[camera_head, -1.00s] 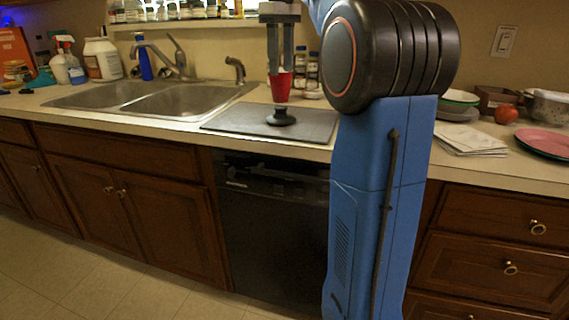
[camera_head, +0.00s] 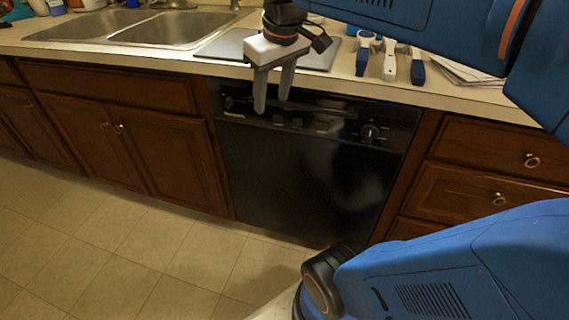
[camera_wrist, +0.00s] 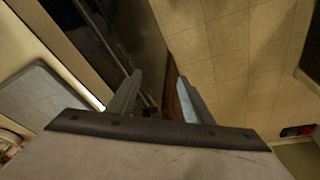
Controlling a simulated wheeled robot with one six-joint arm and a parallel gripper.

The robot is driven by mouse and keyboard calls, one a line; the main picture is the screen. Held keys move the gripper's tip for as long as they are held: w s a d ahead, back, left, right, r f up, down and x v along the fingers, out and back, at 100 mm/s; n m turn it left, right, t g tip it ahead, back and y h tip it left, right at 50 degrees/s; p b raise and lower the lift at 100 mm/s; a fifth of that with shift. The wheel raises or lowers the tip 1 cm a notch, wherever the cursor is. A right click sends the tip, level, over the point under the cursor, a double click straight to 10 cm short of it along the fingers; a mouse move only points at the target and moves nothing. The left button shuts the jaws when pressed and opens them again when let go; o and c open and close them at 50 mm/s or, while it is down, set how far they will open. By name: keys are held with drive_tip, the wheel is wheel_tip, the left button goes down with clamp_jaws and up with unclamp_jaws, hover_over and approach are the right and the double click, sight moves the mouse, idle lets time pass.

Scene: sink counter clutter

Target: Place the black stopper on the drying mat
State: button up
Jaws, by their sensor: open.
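The grey drying mat (camera_head: 222,47) lies on the counter right of the sink, partly covered by my gripper and wrist in the head view. Part of it also shows at the left of the wrist view (camera_wrist: 38,92). I do not see the black stopper in either current view; the part of the mat behind my wrist is hidden. My gripper (camera_head: 271,104) is open, with nothing between its fingers. It hangs in front of the counter edge, before the black dishwasher. In the wrist view its fingers (camera_wrist: 159,80) point toward the floor.
Several blue-and-white handled tools (camera_head: 390,62) lie on the counter right of the mat. The double sink (camera_head: 170,28) is at left. Papers (camera_head: 455,70) lie at right. The dishwasher (camera_head: 300,160) and open floor (camera_head: 130,250) are below.

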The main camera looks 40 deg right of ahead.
drive_tip(key=s+a+f, duration=0.1)
drive_tip(key=s+f, duration=0.3)
drive_tip(key=f, duration=0.3)
drive_tip(key=s+a+f+m+t, duration=0.1)
drive_tip(key=s+a+f, duration=0.1)
drive_tip(key=s+f, duration=0.3)
wheel_tip(320, 180, down, 2)
drive_tip(key=shift+s+a+f+t, duration=0.15)
drive_tip(key=shift+s+t, duration=0.05)
drive_tip(key=shift+t, duration=0.1)
